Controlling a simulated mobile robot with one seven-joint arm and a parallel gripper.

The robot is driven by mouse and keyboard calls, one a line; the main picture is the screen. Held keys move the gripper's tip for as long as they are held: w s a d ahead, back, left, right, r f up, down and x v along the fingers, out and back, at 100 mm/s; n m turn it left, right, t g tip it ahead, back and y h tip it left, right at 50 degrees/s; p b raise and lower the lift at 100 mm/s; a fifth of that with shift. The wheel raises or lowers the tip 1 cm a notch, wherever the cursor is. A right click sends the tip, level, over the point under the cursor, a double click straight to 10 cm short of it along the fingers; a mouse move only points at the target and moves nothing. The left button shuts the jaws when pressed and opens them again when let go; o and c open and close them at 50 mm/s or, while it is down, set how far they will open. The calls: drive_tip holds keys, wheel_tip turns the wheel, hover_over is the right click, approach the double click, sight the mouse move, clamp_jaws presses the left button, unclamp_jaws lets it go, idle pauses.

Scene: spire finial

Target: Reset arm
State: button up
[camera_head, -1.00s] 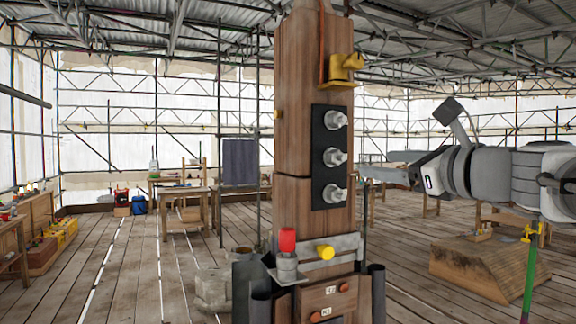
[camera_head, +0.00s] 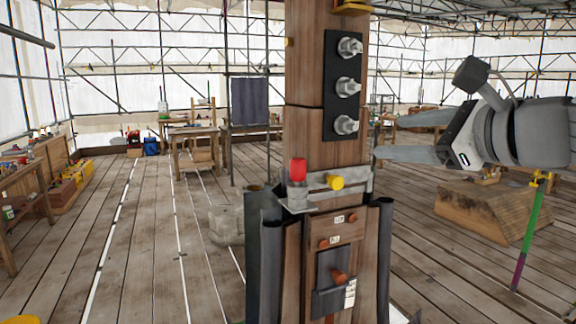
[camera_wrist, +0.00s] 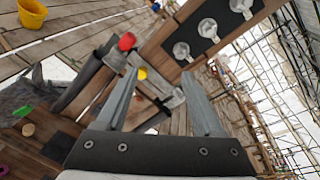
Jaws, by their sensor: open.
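My gripper (camera_head: 385,136) is at the right of the wooden post (camera_head: 304,80) in the head view, with its fingers pointing left toward the post. The two fingers are apart and nothing shows between them. In the wrist view the open gripper (camera_wrist: 165,100) points toward the post's lower part, with a red knob (camera_wrist: 127,41) and a yellow knob (camera_wrist: 141,74) beyond the left finger. I cannot tell whether a finger touches the post. The black plate (camera_head: 343,95) with three metal fittings is on the post, left of the gripper.
A metal bracket (camera_head: 350,183) with the red knob and yellow knob juts from the post below the gripper. Dark tubes (camera_head: 385,260) flank the post's base. A wooden block (camera_head: 480,208) stands on the floor at right. Workbenches (camera_head: 195,146) stand behind; the left floor is mostly open.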

drive_tip(key=s+a+f+n+g+h, duration=0.1)
drive_tip(key=s+a+f+n+g, duration=0.25)
drive_tip(key=f+n, duration=0.4)
drive_tip(key=s+a+f+n+g+h, duration=0.1)
drive_tip(key=s+a+f+n+g, duration=0.3)
drive_tip(key=f, duration=0.6)
drive_tip(key=s+d+f+n+g+h, duration=0.1)
drive_tip(key=s+d+f+n+h, duration=0.3)
drive_tip(key=s+f+n, duration=0.4)
wheel_tip(320, 180, down, 3)
drive_tip(key=n+h, duration=0.1)
drive_tip(key=n, duration=0.2)
drive_tip(key=shift+r, duration=0.15)
drive_tip(key=shift+s+d+n, duration=0.1)
drive_tip(key=shift+n, duration=0.15)
